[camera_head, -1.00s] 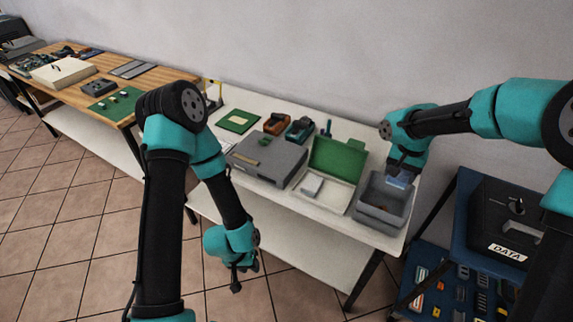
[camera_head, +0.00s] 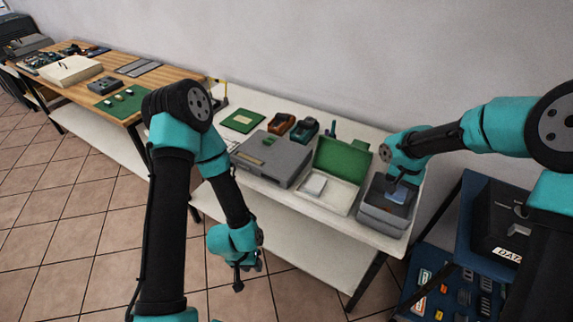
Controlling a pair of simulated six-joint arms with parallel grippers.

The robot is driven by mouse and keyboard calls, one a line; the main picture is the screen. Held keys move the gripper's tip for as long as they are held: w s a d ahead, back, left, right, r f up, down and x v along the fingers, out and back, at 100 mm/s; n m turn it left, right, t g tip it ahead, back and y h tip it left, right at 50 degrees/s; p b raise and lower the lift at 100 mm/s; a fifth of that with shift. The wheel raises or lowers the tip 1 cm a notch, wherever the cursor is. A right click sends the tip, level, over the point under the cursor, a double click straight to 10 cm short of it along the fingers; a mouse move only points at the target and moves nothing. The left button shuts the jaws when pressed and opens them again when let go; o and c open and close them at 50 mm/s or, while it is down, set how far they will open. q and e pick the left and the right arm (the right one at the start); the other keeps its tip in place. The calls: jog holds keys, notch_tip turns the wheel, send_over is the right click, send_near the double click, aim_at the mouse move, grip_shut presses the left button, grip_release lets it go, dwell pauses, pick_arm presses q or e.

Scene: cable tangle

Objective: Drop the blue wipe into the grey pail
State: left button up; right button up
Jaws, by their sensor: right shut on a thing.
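The grey pail (camera_head: 381,220) stands at the right end of the white table. My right gripper (camera_head: 399,184) points down at the pail's mouth and is shut on the blue wipe (camera_head: 400,197). The wipe is small and pale blue, and shows below the fingers against the pail's dark inside. I cannot tell whether it touches the pail. My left gripper (camera_head: 248,275) hangs in front of the white table, low and empty, with its fingers apart.
An open green-lidded case (camera_head: 341,158) stands just left of the pail. A grey box (camera_head: 270,158) and small devices lie farther left on the white table (camera_head: 265,115). A blue cart (camera_head: 462,215) with a dark DATA case (camera_head: 500,228) is at the right.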

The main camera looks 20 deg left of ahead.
jog(key=o, duration=1.1)
notch_tip(320, 180, up, 18)
jog(key=shift+f, duration=0.25)
dwell(0.6)
